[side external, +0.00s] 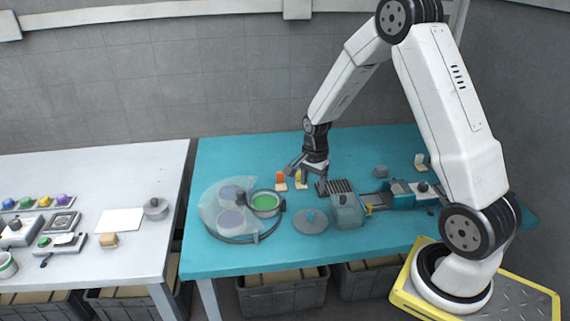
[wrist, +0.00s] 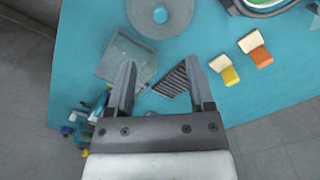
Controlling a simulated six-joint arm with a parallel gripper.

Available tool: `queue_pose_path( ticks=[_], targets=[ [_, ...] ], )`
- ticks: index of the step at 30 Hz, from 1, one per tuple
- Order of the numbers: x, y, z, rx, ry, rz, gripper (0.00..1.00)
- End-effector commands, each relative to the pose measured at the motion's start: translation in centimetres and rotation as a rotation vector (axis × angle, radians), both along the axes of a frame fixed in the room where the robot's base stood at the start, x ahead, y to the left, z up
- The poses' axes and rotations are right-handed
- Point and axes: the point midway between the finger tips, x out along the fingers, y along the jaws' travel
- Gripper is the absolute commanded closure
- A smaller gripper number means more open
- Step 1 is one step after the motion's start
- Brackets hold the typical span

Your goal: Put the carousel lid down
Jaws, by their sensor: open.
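The round carousel (side external: 240,238) sits at the left of the teal table. A clear, see-through cover (side external: 213,212) spans its left part, over two purple-topped pots (side external: 230,194). A green-topped pot (side external: 264,202) at its right side looks uncovered. Only part of the carousel shows at the top right of the wrist view (wrist: 262,8). A flat grey disc (side external: 310,222) with a blue-teal centre lies beside the carousel; it also shows in the wrist view (wrist: 160,16). I cannot tell which piece is the lid. My gripper (side external: 306,172) is open and empty above the table, pointing down; its fingers show in the wrist view (wrist: 158,68).
A dark ribbed block (side external: 336,187) lies below my gripper. A grey box (side external: 347,210) and a teal-grey machine (side external: 400,194) stand to the right. Orange (side external: 281,181) and yellow (side external: 301,180) pieces stand behind the carousel. A white table (side external: 90,180) stands left, across a gap.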

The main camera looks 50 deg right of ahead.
Motion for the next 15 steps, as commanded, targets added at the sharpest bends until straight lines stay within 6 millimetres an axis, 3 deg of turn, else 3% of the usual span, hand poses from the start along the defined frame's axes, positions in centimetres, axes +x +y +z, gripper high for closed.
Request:
queue_pose_path(
  ticks=[10,15],
  targets=[
    [0.0,0.1,0.0,0.0,-0.001,0.005,0.32],
    [-0.1,1.1,0.7,-0.005,-0.012,0.08,0.32]
  ],
)
